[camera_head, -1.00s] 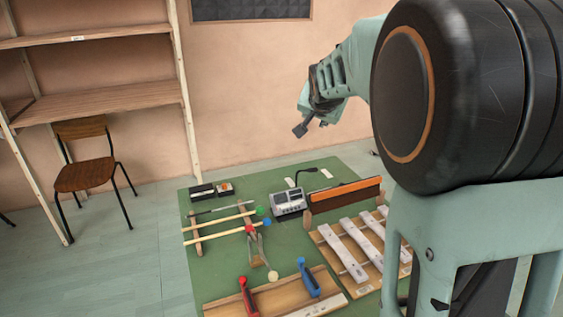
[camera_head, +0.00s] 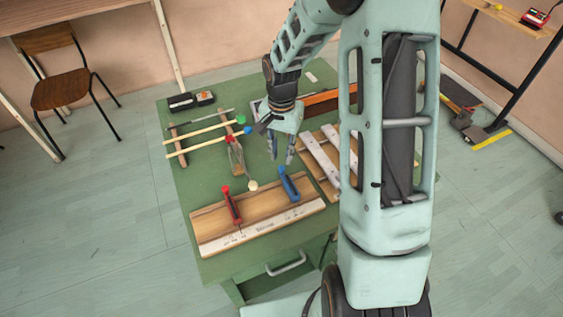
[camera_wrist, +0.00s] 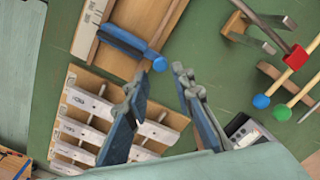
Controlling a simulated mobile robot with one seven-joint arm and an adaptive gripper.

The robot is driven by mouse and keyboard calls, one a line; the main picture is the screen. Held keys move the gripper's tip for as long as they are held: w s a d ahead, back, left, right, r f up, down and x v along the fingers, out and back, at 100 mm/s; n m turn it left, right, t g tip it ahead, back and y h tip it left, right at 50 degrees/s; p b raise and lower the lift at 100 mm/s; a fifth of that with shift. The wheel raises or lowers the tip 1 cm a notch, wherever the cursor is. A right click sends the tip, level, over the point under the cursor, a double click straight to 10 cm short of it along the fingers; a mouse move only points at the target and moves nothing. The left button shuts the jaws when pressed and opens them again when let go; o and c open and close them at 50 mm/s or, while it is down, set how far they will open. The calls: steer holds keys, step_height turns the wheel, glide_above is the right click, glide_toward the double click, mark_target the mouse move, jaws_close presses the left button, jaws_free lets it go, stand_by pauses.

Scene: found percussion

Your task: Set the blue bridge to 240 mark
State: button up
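The blue bridge (camera_head: 289,185) stands toward the right end of a wooden board (camera_head: 262,207). It also shows in the wrist view (camera_wrist: 122,42), with a blue round knob at one end. A white scale strip (camera_head: 260,229) runs along the board's front edge; its marks are too small to read. A red bridge (camera_head: 231,205) stands on the board to the left. My gripper (camera_head: 281,157) points down behind and above the blue bridge, apart from it. In the wrist view its two fingers (camera_wrist: 158,88) are spread, with nothing between them.
A bar instrument (camera_head: 318,152) lies right of the gripper, partly hidden by my arm. Mallets with green (camera_head: 241,119) and blue (camera_head: 248,131) heads lie left of it on the green table (camera_head: 185,195). A cream ball (camera_head: 253,186) sits between the bridges. A grey device (camera_wrist: 243,130) is near my gripper.

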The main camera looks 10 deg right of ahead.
mark_target(281, 167)
step_height(281, 167, down, 5)
stand_by(0.3)
jaws_close()
